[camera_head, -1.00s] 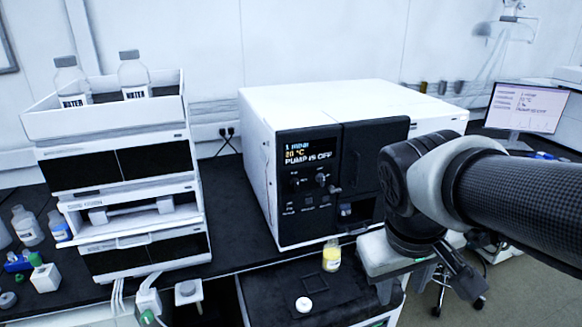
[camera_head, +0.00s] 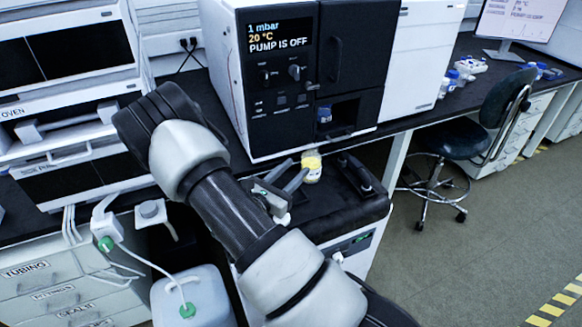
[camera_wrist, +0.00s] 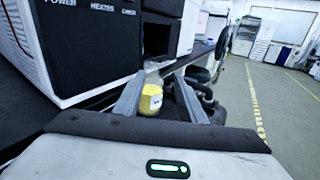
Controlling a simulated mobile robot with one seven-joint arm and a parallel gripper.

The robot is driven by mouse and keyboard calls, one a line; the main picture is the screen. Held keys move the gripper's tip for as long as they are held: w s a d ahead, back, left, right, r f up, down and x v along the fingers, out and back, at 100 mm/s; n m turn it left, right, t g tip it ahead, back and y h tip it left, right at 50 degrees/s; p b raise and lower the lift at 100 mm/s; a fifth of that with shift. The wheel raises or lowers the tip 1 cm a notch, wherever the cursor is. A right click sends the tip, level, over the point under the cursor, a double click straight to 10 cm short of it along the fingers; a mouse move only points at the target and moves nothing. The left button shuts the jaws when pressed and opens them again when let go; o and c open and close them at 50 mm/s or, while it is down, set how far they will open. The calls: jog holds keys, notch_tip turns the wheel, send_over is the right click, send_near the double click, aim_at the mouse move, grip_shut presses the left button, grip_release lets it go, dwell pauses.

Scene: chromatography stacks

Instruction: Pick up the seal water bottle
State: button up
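A small clear bottle with yellow contents (camera_head: 311,166) stands upright on the dark top of a low unit (camera_head: 330,212), in front of the black-fronted oven. I cannot read a label on it, so I cannot confirm it is the seal water bottle. My gripper (camera_head: 297,169) is open, its two fingers reaching toward this bottle from the left. In the wrist view the bottle (camera_wrist: 150,100) shows between the fingers of my gripper (camera_wrist: 160,85), nearer the left one. I cannot tell whether a finger touches it.
The oven (camera_head: 290,80) stands close behind the bottle. A black fitting (camera_head: 354,173) rises just right of it on the unit. A white jug (camera_head: 192,298) with tubing stands at front left. A chair (camera_head: 480,130) is on the right, with open floor before it.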

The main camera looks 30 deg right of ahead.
aim_at(309, 153)
jog(key=shift+n+t, duration=0.5)
jog(key=shift+n, duration=0.1)
jog(key=x, duration=0.4)
jog(key=f+b+x, duration=0.1)
jog(key=x, duration=0.3)
jog(key=w+f+x, duration=0.1)
jog(key=x, duration=0.3)
jog(key=shift+a, duration=0.35)
jog(key=shift+b+x, duration=0.75)
jog(key=shift+x, duration=1.9)
jog(key=shift+f, duration=0.15)
grip_shut()
